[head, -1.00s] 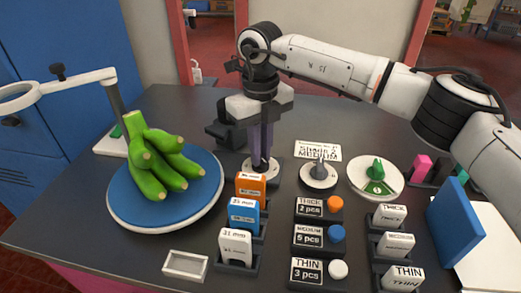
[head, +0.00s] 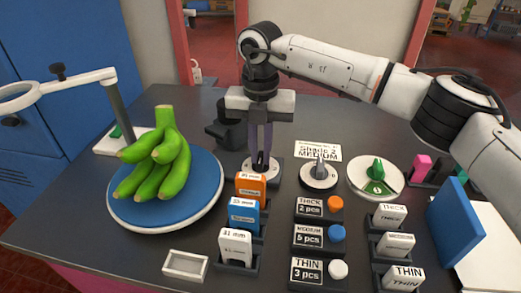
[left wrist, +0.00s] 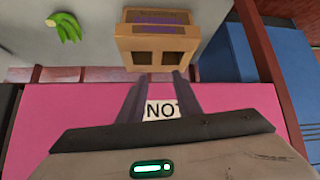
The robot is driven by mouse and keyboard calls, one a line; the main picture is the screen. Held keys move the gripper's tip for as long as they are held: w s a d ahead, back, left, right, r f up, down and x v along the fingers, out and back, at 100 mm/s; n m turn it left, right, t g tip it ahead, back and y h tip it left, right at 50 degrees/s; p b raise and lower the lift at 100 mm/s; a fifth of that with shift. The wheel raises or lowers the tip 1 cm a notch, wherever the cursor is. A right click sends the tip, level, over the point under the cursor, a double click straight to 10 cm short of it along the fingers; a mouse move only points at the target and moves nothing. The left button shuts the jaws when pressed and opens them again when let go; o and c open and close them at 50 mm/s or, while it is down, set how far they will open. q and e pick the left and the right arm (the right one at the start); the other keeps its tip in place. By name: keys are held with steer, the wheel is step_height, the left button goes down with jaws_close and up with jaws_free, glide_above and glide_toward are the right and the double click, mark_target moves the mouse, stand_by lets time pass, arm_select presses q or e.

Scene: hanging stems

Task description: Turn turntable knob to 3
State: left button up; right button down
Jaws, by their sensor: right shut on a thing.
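A blue turntable (head: 208,201) carries a bunch of green bananas (head: 158,160) on the left of the table. The turntable knob (head: 262,168) sits on a pale round dial behind an orange block. My right gripper (head: 261,152) reaches down from above, its fingers shut on the knob. The fingers hide most of the knob, and I cannot read its number. My left gripper (left wrist: 160,95) shows only in the left wrist view, open and empty, its two fingers apart. The bananas also show there (left wrist: 65,27), at the upper left.
A second dial (head: 319,175) and a white dial with a green pointer (head: 376,178) stand right of the held knob. Orange, blue and white blocks (head: 244,214) stand in holders in front. A ring magnifier (head: 20,97) overhangs the left. A cardboard box (left wrist: 158,45) shows in the left wrist view.

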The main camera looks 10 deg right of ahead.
mark_target(261, 157)
stand_by(0.3)
steer(key=c, duration=1.8)
jaws_free()
steer(key=shift+o, duration=0.2)
steer(key=shift+r, duration=0.1)
step_height(261, 157, up, 10)
steer(key=shift+r, duration=0.1)
